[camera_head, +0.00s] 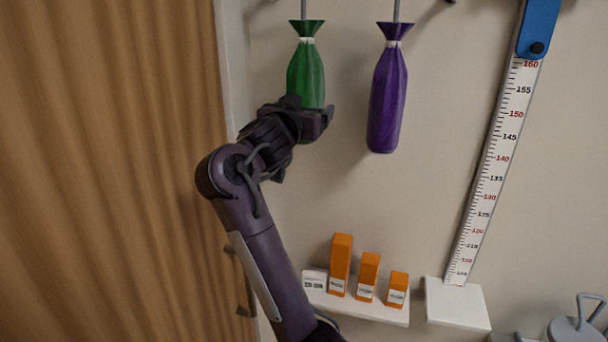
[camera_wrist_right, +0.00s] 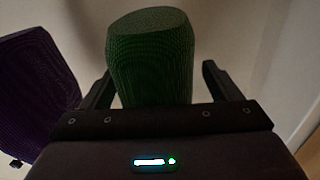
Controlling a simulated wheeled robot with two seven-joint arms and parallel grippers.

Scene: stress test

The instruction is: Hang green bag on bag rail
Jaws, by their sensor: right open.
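The green bag (camera_head: 306,72) hangs upright near the top of the head view, its pinched neck below a thin grey rod (camera_head: 303,9). The bag rail itself cannot be made out; the rod's upper end is beyond the frame. My right gripper (camera_head: 316,118) is at the bag's lower end and hides part of its base. In the right wrist view the green bag (camera_wrist_right: 152,58) stands between the two spread fingers, with a visible gap on the right finger's side. The gripper is open and not closed on the bag. My left gripper is not in view.
A purple bag (camera_head: 388,90) hangs close on the right from another grey rod. Orange boxes (camera_head: 341,265) stand on a white shelf (camera_head: 370,310) below. A measuring scale (camera_head: 495,160) is at right. A wooden panel (camera_head: 110,170) fills the left side.

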